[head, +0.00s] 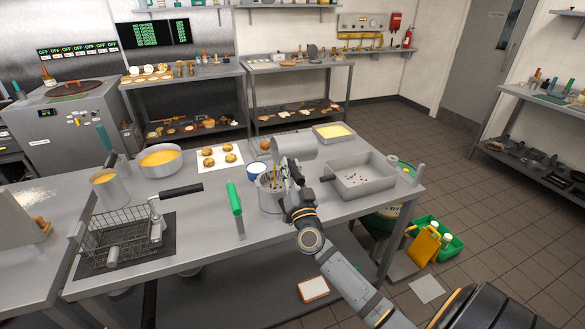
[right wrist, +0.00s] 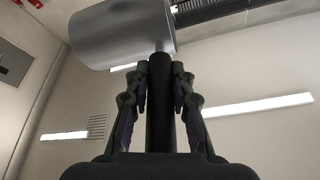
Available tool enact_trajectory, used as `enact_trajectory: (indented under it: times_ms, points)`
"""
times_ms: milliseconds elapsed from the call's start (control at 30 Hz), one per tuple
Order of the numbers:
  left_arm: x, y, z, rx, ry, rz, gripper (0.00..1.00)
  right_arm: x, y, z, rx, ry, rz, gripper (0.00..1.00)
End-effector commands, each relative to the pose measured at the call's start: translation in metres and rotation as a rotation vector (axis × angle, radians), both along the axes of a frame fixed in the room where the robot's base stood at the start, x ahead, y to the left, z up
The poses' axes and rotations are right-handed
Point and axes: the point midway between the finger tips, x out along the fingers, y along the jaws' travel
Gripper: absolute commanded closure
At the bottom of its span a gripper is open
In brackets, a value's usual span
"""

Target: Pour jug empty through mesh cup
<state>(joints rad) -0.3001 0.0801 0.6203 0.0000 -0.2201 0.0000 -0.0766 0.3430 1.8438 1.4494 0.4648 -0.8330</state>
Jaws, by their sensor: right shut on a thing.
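The metal jug (head: 296,146) is tipped onto its side above the table in the head view. My right gripper (head: 290,180) is shut on its dark handle, and the jug also shows above the fingers (right wrist: 160,95) in the right wrist view (right wrist: 120,38). A metal container (head: 269,196) stands on the table below the jug's left end, partly hidden by my gripper. An orange-brown streak shows at its mouth; I cannot tell whether it is liquid. I cannot make out the mesh cup. The jug's inside is hidden. My left gripper is not in view.
A grey tray (head: 337,188) with small dark bits is right of my gripper. A green-handled tool (head: 235,199), a small blue-rimmed tub (head: 257,169) and a wire basket (head: 115,233) are to the left. A yellow-filled pan (head: 334,140) stands behind.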

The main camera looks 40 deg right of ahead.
Motion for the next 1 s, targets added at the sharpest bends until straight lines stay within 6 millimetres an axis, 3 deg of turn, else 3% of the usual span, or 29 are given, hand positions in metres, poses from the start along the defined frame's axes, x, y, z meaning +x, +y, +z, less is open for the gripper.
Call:
enact_trajectory:
  times_ms: [400, 1000]
  points:
    - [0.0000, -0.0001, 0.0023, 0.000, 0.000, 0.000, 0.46, 0.0022, 0.0099, -0.0013, -0.212, 0.042, -0.002, 1.00]
    - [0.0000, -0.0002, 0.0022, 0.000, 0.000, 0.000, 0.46, 0.0023, 0.0104, -0.0017, -0.221, 0.045, -0.001, 1.00]
